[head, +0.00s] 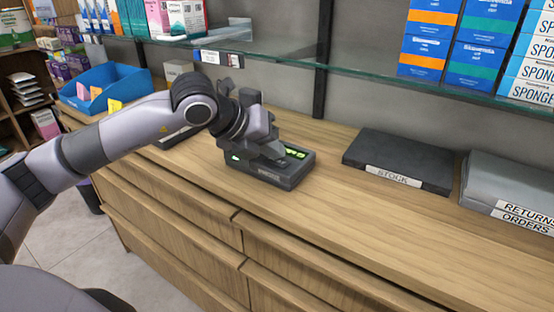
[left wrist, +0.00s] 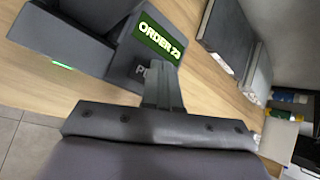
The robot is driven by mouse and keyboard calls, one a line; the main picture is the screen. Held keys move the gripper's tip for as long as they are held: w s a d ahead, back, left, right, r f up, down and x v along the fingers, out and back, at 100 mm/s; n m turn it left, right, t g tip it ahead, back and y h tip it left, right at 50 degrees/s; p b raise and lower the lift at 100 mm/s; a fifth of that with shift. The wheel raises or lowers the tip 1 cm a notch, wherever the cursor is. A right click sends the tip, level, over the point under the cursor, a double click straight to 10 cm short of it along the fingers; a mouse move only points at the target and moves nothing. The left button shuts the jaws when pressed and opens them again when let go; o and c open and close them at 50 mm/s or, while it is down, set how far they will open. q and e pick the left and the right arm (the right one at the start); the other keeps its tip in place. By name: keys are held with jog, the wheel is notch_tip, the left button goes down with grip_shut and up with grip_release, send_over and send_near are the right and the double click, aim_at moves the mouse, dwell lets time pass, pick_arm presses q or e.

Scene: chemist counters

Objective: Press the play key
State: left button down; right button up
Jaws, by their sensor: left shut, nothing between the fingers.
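A dark grey desk machine (head: 285,178) sits on the wooden counter, with a lit green display (head: 296,152). In the left wrist view the display (left wrist: 160,42) reads "ORDER 23". A label starting with "P" (left wrist: 140,70) shows below it; my fingers cover the rest. The play key itself is not clearly visible. My left gripper (head: 276,151) is shut and empty, its fingertips low over the machine's top; in the left wrist view the fingers (left wrist: 160,73) are together beside the label. I cannot tell whether they touch it. My right gripper is not in view.
A black folder-like box marked STOCK (head: 400,160) and a grey box marked RETURNS ORDERS (head: 510,185) lie to the right. A glass shelf (head: 350,72) with medicine boxes hangs above. A blue bin (head: 105,85) stands at the left. The front counter is clear.

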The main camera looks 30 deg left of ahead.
aim_at(272, 162)
pick_arm(q)
jog(key=shift+r, duration=0.55)
jog(key=shift+r+p, duration=1.6)
jog(key=shift+r, duration=1)
jog(key=shift+f, duration=0.1)
